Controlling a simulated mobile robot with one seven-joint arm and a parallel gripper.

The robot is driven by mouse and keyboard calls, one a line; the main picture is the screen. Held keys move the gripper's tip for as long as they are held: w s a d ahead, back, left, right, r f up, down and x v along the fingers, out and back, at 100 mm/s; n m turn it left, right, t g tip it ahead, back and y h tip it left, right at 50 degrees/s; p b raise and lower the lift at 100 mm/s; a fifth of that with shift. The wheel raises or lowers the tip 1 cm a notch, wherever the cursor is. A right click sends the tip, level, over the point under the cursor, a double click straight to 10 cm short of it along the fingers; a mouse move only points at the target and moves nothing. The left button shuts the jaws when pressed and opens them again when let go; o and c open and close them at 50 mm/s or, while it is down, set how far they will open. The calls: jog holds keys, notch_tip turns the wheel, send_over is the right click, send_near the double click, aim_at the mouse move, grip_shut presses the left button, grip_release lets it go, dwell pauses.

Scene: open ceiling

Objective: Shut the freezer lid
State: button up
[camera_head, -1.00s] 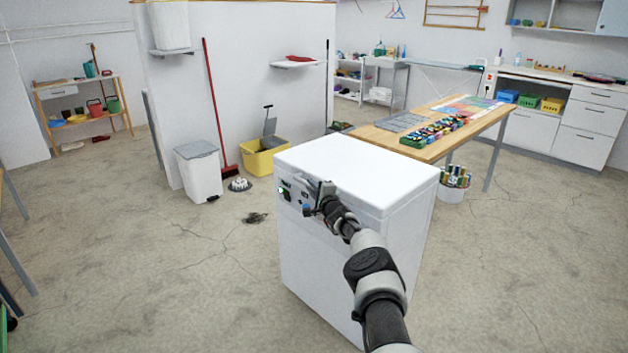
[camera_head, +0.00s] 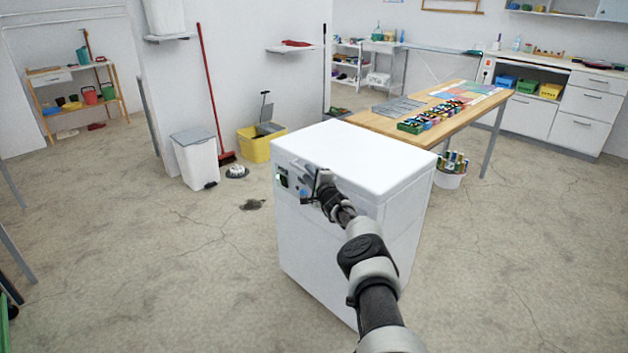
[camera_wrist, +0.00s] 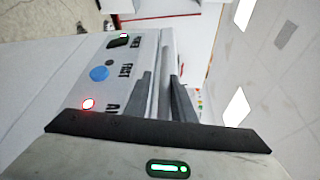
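The white freezer (camera_head: 345,250) stands in the middle of the head view. Its lid (camera_head: 350,155) lies flat and level over the body, with a thin seam below it; whether a small gap is left I cannot tell. My gripper (camera_head: 320,178) is at the upper front face, by the lid's front edge and beside the control panel (camera_head: 287,178). In the wrist view, the two dark fingers of my gripper (camera_wrist: 162,100) stand apart, with a pale edge between them. A blue knob (camera_wrist: 99,73) and a red light (camera_wrist: 88,103) show on the panel. Contact is unclear.
A wooden table (camera_head: 460,120) with colourful items stands close behind the freezer at the right. A white bin (camera_head: 195,160), a yellow bucket (camera_head: 262,147) and a red broom (camera_head: 212,90) are at the back left. The floor left of the freezer is mostly clear.

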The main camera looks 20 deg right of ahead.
jog(key=shift+s+r+p, duration=0.2)
jog(key=shift+s+p, duration=0.15)
jog(key=shift+p, duration=0.8)
jog(key=s+r+p, duration=0.1)
jog(key=s+p, duration=1.5)
jog(key=p, duration=0.3)
jog(key=shift+s+a, duration=0.3)
jog(key=shift+a, duration=0.05)
jog(key=shift+r, duration=0.1)
